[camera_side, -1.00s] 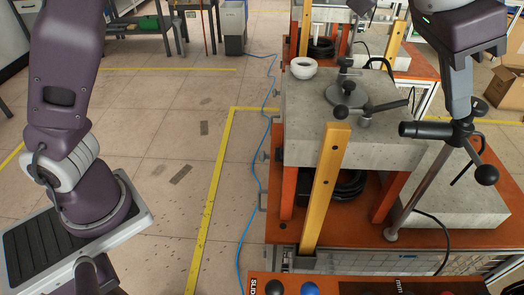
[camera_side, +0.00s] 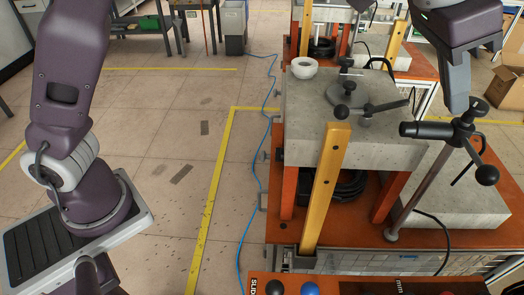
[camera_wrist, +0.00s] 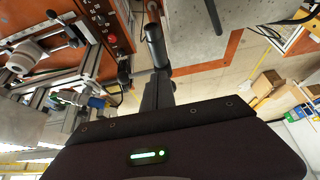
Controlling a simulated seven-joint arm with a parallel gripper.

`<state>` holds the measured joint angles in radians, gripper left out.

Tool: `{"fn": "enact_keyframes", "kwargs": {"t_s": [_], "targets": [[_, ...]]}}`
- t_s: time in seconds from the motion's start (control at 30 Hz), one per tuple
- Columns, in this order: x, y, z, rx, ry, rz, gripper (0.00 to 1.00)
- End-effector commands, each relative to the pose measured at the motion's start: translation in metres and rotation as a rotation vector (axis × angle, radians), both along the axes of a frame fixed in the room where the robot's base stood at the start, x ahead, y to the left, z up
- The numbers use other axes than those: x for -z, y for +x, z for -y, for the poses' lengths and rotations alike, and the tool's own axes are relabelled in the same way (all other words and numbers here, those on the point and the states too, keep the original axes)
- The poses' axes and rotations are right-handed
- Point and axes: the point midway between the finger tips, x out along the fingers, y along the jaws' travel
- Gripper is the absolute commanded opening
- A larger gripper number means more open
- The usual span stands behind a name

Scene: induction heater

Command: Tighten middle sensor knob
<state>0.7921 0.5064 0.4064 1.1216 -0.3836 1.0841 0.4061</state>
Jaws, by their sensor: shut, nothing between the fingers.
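A metal post (camera_side: 420,190) rises at the right and carries a black clamp (camera_side: 464,128) with a black cylindrical sensor (camera_side: 428,130) pointing left. A round black knob (camera_side: 487,175) hangs at the clamp's lower right. I cannot tell which part is the middle sensor knob. My gripper (camera_side: 457,108) points down with its shut fingers just above the clamp; I cannot tell whether they touch it. In the wrist view, my narrow dark fingers (camera_wrist: 158,92) end near the black cylinder (camera_wrist: 155,45), with no object visible between them.
A concrete block (camera_side: 300,120) bears a disc, a lever with black knobs (camera_side: 370,108) and a white ring (camera_side: 302,68). A yellow upright (camera_side: 325,190) stands in front. A red panel (camera_wrist: 112,32) with buttons shows in the wrist view. Floor at the left is open.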

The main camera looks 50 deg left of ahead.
Motion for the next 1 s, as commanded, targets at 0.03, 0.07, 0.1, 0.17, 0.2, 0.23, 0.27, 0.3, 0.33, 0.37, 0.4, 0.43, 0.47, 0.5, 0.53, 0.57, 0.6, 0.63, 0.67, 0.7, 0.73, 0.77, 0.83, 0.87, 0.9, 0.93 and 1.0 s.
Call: {"fn": "enact_keyframes", "kwargs": {"t_s": [0.03, 0.07, 0.1, 0.17, 0.2, 0.23, 0.27, 0.3, 0.33, 0.37, 0.4, 0.43, 0.47, 0.5, 0.53, 0.57, 0.6, 0.63, 0.67, 0.7, 0.73, 0.77, 0.83, 0.87, 0.9, 0.93, 1.0], "targets": [[0.000, 0.001, -0.001, -0.001, -0.001, 0.000, 0.00], [0.000, 0.002, -0.002, -0.001, -0.001, 0.000, 0.00], [0.000, 0.003, -0.003, -0.001, -0.001, 0.000, 0.00], [0.000, 0.004, -0.004, -0.001, 0.000, 0.001, 0.00], [0.000, 0.005, -0.005, 0.000, -0.001, 0.001, 0.00], [0.000, 0.005, -0.006, -0.001, -0.001, 0.000, 0.00], [0.000, 0.006, -0.006, -0.001, -0.001, 0.000, 0.00], [0.000, 0.007, -0.007, -0.001, -0.001, 0.000, 0.00], [-0.001, 0.008, -0.007, 0.000, -0.001, 0.001, 0.00], [-0.001, 0.008, -0.008, -0.001, -0.001, 0.000, 0.00], [0.000, 0.009, -0.009, -0.001, -0.001, 0.000, 0.00], [0.000, 0.010, -0.009, -0.001, 0.000, 0.001, 0.00], [0.000, 0.011, -0.009, 0.000, 0.000, 0.001, 0.00], [0.000, 0.011, -0.010, 0.000, -0.001, 0.001, 0.00], [0.000, 0.012, -0.010, 0.000, -0.001, 0.001, 0.00], [0.000, 0.012, -0.010, 0.000, -0.001, 0.001, 0.00], [0.000, 0.013, -0.010, 0.000, -0.001, 0.001, 0.00], [0.000, 0.013, -0.011, 0.000, 0.000, 0.001, 0.00], [0.000, 0.014, -0.011, 0.000, 0.000, 0.001, 0.00], [0.000, 0.014, -0.011, 0.000, 0.000, 0.001, 0.00], [-0.001, 0.014, -0.011, 0.000, -0.001, 0.002, 0.00], [-0.001, 0.014, -0.011, 0.000, -0.001, 0.002, 0.00], [0.000, 0.015, -0.011, 0.000, -0.001, 0.002, 0.00], [-0.001, 0.015, -0.011, 0.000, -0.001, 0.002, 0.00], [-0.001, 0.015, -0.011, 0.000, -0.001, 0.002, 0.00], [-0.001, 0.015, -0.011, 0.000, -0.001, 0.002, 0.00], [-0.001, 0.015, -0.011, 0.000, -0.001, 0.002, 0.00]]}}
